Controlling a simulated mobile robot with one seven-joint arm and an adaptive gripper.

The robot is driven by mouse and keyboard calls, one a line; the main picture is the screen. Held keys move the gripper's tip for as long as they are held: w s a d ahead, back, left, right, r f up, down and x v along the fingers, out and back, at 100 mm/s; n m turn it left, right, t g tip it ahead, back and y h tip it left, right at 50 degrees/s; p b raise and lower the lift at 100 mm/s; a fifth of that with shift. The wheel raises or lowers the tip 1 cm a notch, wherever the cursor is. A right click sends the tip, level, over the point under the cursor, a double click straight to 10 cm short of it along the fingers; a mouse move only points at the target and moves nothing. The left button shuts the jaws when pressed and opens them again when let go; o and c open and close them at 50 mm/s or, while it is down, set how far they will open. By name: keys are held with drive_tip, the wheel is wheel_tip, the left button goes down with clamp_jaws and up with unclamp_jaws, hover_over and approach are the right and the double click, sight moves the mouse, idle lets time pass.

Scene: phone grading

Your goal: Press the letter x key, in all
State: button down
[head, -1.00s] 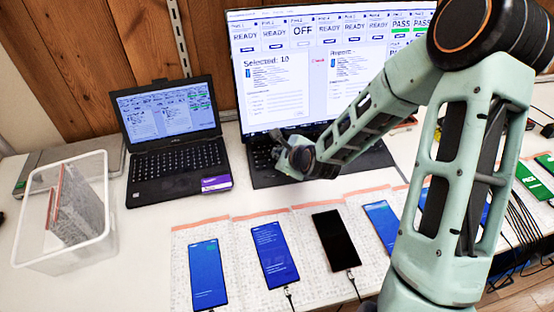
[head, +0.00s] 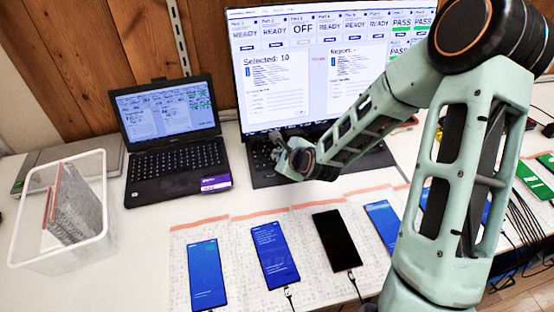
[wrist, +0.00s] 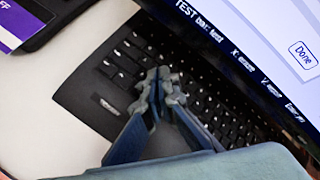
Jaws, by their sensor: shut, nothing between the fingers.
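The large laptop's black keyboard (wrist: 125,62) lies under my gripper in the wrist view; part of it also shows in the head view (head: 262,158). My gripper (wrist: 160,82) is shut and empty, with its fingertips over the keys. I cannot tell whether the tips touch a key. The key letters are too small to read, so I cannot single out the x key; the fingers hide some keys. The large screen (head: 285,70) shows "Selected: 10" and a report panel. In the wrist view its edge shows "TEST", lines starting X and V, and a Done button.
A smaller laptop (head: 175,160) stands to the left, beside a clear bin (head: 60,255) holding grey items. Several phones, including a blue one (head: 207,275) and a black one (head: 336,240), lie on mats in front. Cables run at the right.

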drive_tip(key=shift+f, duration=0.2)
drive_tip(key=shift+r, duration=0.1)
idle(0.4)
drive_tip(key=shift+r+p, duration=0.55)
drive_tip(key=shift+r, duration=0.15)
drive_tip(key=r+p, duration=0.4)
drive_tip(key=r, duration=0.1)
drive_tip(key=shift+s+d, duration=0.1)
drive_tip(key=shift+s, duration=0.2)
idle(0.5)
